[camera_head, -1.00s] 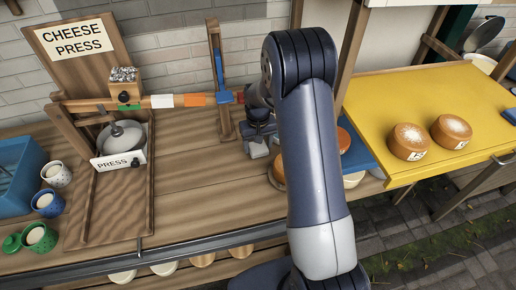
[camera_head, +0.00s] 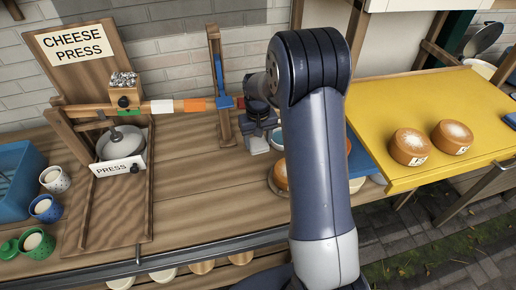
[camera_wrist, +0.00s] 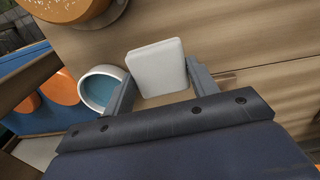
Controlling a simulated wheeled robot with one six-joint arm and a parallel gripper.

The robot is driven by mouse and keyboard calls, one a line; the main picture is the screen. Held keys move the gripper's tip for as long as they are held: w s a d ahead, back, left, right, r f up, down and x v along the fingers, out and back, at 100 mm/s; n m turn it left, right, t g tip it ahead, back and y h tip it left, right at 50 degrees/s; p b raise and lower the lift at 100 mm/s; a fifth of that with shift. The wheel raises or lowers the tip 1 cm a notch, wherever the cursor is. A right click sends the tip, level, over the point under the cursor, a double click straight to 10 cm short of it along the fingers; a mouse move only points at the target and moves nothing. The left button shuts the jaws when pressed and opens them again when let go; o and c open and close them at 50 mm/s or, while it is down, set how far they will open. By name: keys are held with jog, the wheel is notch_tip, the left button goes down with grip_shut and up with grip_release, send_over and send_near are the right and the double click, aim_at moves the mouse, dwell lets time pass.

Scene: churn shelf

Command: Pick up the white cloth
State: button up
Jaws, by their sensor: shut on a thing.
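The white cloth (camera_wrist: 158,66) looks like a small folded pad. In the wrist view it stands between the two fingers of my gripper (camera_wrist: 160,88), and they are shut on it. In the head view my gripper (camera_head: 257,138) is above the wooden counter, right of the upright wooden post, with the pale cloth (camera_head: 258,145) at its tip. My arm hides part of the counter to its right. The wrist view shows wooden planks behind the cloth.
A white bowl with a blue inside (camera_wrist: 100,88) is close beside the left finger. An orange cheese wheel (camera_head: 281,172) lies near the gripper. The cheese press (camera_head: 122,145) stands left, the yellow table (camera_head: 400,95) right. Bare counter (camera_head: 200,190) lies between press and arm.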

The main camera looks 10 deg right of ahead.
aim_at(258, 143)
notch_tip(258, 143, up, 13)
jog(key=shift+r+b, duration=0.15)
jog(key=shift+b, duration=0.25)
